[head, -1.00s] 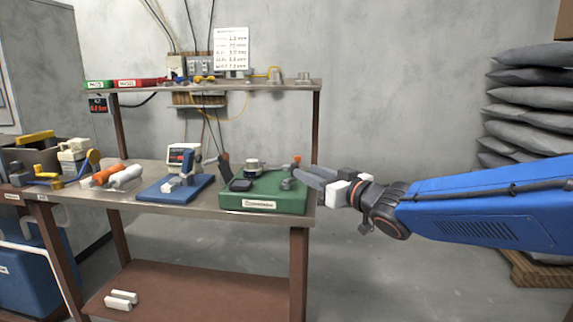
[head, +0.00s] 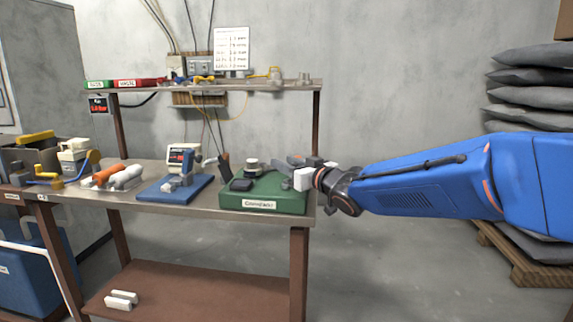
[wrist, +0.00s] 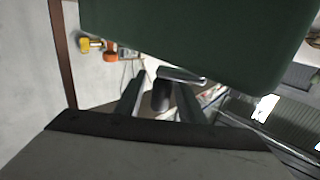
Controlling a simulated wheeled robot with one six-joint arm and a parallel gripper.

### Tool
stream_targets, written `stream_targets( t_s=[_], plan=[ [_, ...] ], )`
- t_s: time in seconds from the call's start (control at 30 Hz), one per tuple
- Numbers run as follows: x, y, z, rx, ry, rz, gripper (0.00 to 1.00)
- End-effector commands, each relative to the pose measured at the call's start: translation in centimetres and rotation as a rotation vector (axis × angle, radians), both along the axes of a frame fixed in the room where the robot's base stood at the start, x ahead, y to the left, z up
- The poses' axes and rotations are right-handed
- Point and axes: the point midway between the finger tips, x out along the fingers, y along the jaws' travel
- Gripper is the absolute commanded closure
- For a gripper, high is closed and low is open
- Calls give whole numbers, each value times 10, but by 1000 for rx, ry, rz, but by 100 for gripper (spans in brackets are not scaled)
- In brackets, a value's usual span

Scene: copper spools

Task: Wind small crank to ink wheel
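A green box-shaped device (head: 262,205) with a white label sits at the right end of the bench. A round grey and dark part (head: 252,165) stands on its top; I cannot tell whether it is the ink wheel. My gripper (head: 293,162) is at the device's right end and covers part of it. In the wrist view, a dark cylindrical handle (wrist: 160,94) on a flat metal arm (wrist: 182,76), seemingly the small crank, is between my two fingers (wrist: 158,108). Gaps show on both sides of the handle. The green body (wrist: 205,35) fills the top there.
A blue-based device (head: 176,190) stands left of the green one. Orange and white rolls (head: 118,177) lie further left. A shelf (head: 210,86) runs above the bench's back. Grey sacks (head: 530,90) are stacked at the right. The floor right of the bench is open.

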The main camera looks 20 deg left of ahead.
Motion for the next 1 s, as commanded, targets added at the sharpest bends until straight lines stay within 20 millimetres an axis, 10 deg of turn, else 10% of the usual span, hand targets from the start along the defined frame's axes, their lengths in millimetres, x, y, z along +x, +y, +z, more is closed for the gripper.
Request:
stream_targets(
  t_s=[0.1, 0.27, 1.0],
  plan=[
    [0, 0, 0, 0, 0, 0, 64],
    [0, 0, 0, 0, 0, 0, 100],
    [-3, 8, -1, -1, 0, 169, 100]
  ],
)
